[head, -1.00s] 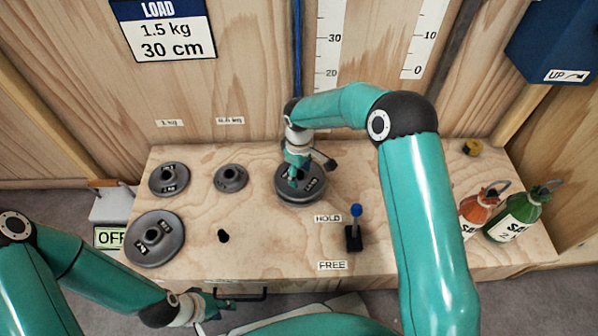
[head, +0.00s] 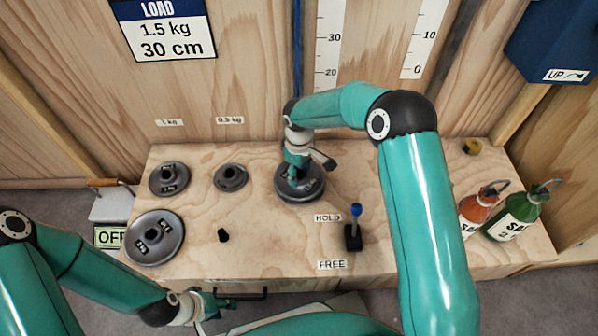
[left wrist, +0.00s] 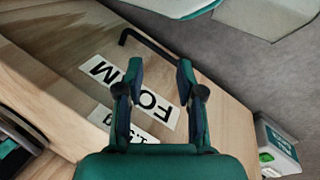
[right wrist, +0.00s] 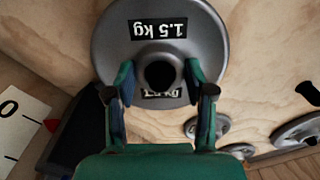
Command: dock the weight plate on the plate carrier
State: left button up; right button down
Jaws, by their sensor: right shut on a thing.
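The grey weight plate (right wrist: 105,45), marked 1.5 kg, shows close up in the right wrist view. In the head view the plate (head: 313,190) is on the bench below the blue cord, with another dark round rim under it. My right gripper (right wrist: 160,78) is shut on the plate's raised hub, one finger on each side. It comes down from above in the head view (head: 298,180). The plate carrier is mostly hidden under the plate, and I cannot tell whether the plate is seated. My left gripper (left wrist: 157,72) is open and empty in front of the bench.
Other plates (head: 155,238) lie at the bench's left. A blue-knobbed lever (head: 355,228) stands between HOLD and FREE labels, right of the plate. Orange (head: 473,212) and green (head: 520,218) bottles stand at the right. A dark peg (head: 223,235) stands on the bench's front left.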

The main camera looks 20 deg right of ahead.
jog(key=shift+w+f+b, duration=0.1)
jog(key=shift+f+b, duration=0.25)
jog(key=shift+f, duration=0.1)
dwell(0.8)
jog(key=c, duration=0.7)
grip_release()
jog(key=shift+f, duration=0.2)
jog(key=shift+r+p, duration=4)
jog(key=shift+r, duration=1.65)
